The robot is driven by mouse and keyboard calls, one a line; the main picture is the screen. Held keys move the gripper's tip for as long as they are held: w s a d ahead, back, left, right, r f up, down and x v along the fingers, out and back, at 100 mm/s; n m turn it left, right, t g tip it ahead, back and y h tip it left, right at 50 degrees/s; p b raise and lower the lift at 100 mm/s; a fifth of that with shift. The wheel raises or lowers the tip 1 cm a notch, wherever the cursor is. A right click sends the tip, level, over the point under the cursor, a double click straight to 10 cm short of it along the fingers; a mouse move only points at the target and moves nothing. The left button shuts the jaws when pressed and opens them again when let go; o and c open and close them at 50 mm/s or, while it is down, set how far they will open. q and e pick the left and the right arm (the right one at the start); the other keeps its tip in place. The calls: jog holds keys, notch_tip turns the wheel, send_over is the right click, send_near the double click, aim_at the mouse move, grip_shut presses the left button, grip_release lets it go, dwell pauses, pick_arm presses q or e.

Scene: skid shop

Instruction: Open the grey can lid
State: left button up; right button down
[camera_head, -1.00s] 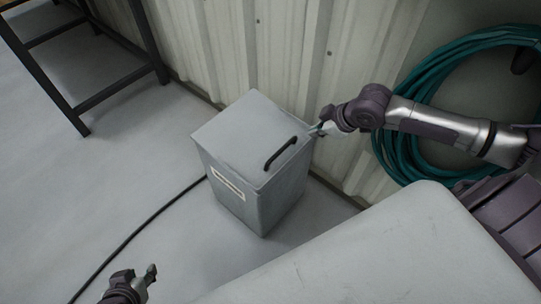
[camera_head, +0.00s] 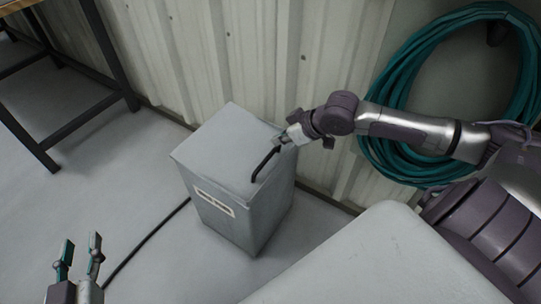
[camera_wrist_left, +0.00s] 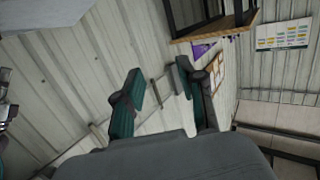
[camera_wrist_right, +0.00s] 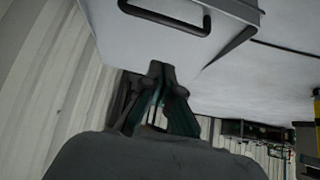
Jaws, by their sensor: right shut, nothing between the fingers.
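The grey can (camera_head: 238,222) is a square bin standing on the floor against the wall, with a pale label on its front. Its flat grey lid (camera_head: 222,148) is down on the can. A black bar handle (camera_head: 264,164) sits near the lid's right edge; it also shows in the right wrist view (camera_wrist_right: 166,20). My right gripper (camera_head: 281,141) is shut and empty at the lid's right back edge, beside the handle. Its fingertips (camera_wrist_right: 158,68) point toward the lid edge in the right wrist view; contact cannot be told. My left gripper (camera_head: 80,256) is open and empty at lower left, away from the can.
A corrugated wall (camera_head: 180,60) stands behind the can. A teal hose coil (camera_head: 385,150) hangs at right. A dark-legged table (camera_head: 105,55) stands at upper left. A black cable (camera_head: 145,240) runs over the floor. A pale rounded surface (camera_head: 375,255) is at lower right.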

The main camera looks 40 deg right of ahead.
aim_at(271, 170)
jog(key=w+f+b, duration=0.1)
jog(key=f, duration=0.1)
jog(key=a+f+b, duration=0.1)
jog(key=f, duration=0.2)
jog(key=w+f+b, duration=0.1)
jog(key=f, duration=0.1)
jog(key=shift+w+a+f, duration=0.15)
jog(key=shift+w, duration=0.2)
pick_arm(q)
jog(key=s+r+t+h, duration=0.4)
jog(key=r+t, duration=0.6)
jog(key=r, duration=0.4)
jog(key=shift+s+d+r+t+b, duration=0.3)
jog(key=shift+s+d+b, duration=0.05)
jog(key=shift+s+d, duration=0.1)
pick_arm(e)
jog(key=shift+f, duration=0.2)
notch_tip(271, 170, down, 3)
jog(key=shift+s+r+p, duration=0.1)
jog(key=shift+s+p, duration=0.05)
jog(key=shift+p, duration=0.25)
jog(key=shift+f, duration=0.45)
pick_arm(q)
jog(key=shift+w+d+f+g+y, duration=0.1)
jog(key=shift+w+f+g+y, duration=0.4)
jog(key=shift+w+f+g, duration=0.55)
jog(key=shift+w, duration=0.1)
pick_arm(e)
jog(key=shift+r, duration=0.1)
